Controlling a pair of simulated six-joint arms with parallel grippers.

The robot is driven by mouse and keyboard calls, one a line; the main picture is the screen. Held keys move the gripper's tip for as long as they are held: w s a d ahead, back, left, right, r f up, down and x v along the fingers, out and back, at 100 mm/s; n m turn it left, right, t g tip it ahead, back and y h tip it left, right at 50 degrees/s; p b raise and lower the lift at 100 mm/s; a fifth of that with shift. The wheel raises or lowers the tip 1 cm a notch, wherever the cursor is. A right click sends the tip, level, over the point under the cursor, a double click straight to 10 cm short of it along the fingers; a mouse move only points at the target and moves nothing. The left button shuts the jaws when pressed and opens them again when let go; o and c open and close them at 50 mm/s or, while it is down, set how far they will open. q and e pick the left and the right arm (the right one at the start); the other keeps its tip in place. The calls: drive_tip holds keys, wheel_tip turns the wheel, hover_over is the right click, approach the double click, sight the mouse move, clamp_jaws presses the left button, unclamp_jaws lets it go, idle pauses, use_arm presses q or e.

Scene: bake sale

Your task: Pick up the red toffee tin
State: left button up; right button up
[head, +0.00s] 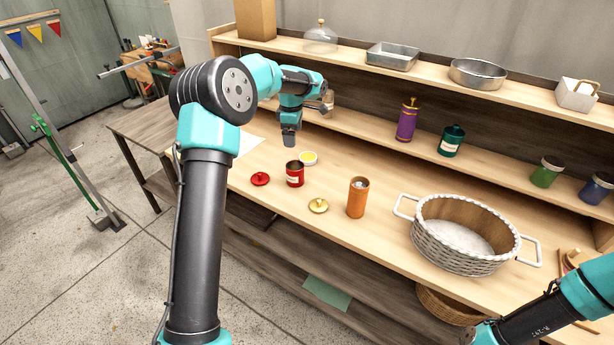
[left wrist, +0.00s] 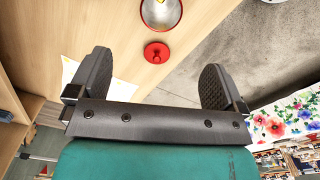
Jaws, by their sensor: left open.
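The red tin (head: 295,176) stands upright on the table with a pale label and its top open. A red lid (head: 260,179) with a knob lies to its left. My left gripper (head: 289,140) is empty, above and behind the tin in the head view. In the left wrist view, the open jaws (left wrist: 155,65) stand wide apart. There the tin (left wrist: 160,14) is at the top edge, partly cut off, and the red lid (left wrist: 157,53) lies below it. My right gripper is outside the frames; only part of my right arm shows.
A yellow-topped round item (head: 308,158) sits just behind the tin. A gold lid (head: 318,206) and an open orange tin (head: 357,199) stand to its right, then a white wicker basket (head: 455,248). Shelves with purple (head: 406,122) and green (head: 451,142) containers run behind.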

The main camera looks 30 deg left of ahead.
sight(295, 172)
use_arm(q)
drive_tip(key=shift+d+r, duration=0.15)
drive_tip(key=shift+r, duration=0.15)
drive_tip(key=shift+f, duration=0.1)
wheel_tip(295, 172, down, 12)
drive_tip(key=shift+f, duration=0.1)
idle(0.5)
drive_tip(key=shift+f, duration=2.55)
drive_tip(key=shift+c, duration=0.3)
drive_tip(key=c, duration=1)
